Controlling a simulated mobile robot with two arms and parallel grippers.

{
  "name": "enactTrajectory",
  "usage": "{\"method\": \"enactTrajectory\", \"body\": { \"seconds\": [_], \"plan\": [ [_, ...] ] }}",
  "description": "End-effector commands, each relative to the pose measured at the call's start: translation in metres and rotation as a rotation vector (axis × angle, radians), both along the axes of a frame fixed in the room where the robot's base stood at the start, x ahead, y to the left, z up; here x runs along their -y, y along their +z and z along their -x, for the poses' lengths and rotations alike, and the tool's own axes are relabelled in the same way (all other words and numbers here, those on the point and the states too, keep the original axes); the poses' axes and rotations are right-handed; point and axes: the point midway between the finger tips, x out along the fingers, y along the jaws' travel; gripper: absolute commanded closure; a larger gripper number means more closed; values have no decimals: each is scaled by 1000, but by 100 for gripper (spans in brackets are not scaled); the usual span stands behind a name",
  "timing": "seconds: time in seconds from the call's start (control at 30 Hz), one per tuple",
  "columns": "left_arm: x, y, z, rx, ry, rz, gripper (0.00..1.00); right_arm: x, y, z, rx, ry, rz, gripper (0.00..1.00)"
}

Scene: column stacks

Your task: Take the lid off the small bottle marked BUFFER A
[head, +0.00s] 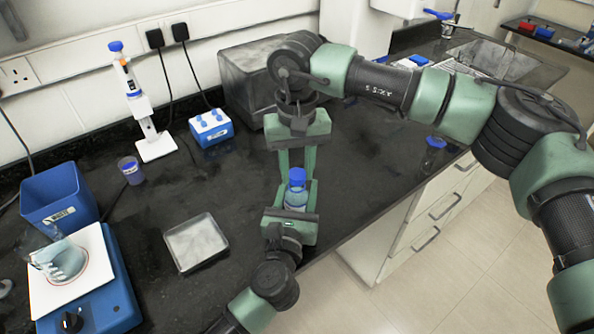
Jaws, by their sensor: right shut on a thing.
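A small bottle (296,199) with pale blue contents and a blue lid (297,175) is upright near the bench's front edge. Its label cannot be read. My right gripper (297,172) points down from above, shut on the blue lid, with a finger on each side. The lid appears to be on the bottle's neck. My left gripper (295,205) comes in low from the front, with its fingers either side of the bottle body. Whether they touch it cannot be told.
A blue rack (211,128) and a grey box (245,75) stand behind. Another blue-lidded container (435,152) is at right. Bench between is clear.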

Motion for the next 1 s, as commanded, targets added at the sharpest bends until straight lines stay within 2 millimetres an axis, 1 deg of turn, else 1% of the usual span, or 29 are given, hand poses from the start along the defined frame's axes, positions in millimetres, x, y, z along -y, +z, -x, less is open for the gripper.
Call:
{"method": "enactTrajectory", "body": {
  "seconds": [0.03, 0.23, 0.67, 0.77, 0.9, 1.0],
  "plan": [
    [1, -1, 1, -1, -2, 0, 100, 0, 4, -2, 5, -2, -2, 100],
    [0, 0, 0, -1, -1, 0, 100, 0, 10, -1, 3, 0, -1, 100],
    [0, 0, 0, 0, 0, 0, 100, 0, 13, 0, 1, 0, 0, 100],
    [0, 0, 0, 0, 0, 0, 100, 0, 21, -1, 3, 0, -1, 100],
    [0, 0, 0, 0, 0, 0, 100, -1, 40, 0, 3, 1, -2, 100],
    [0, 0, 0, 0, 0, 0, 100, 0, 49, 0, 1, 1, 1, 100]
  ]
}}
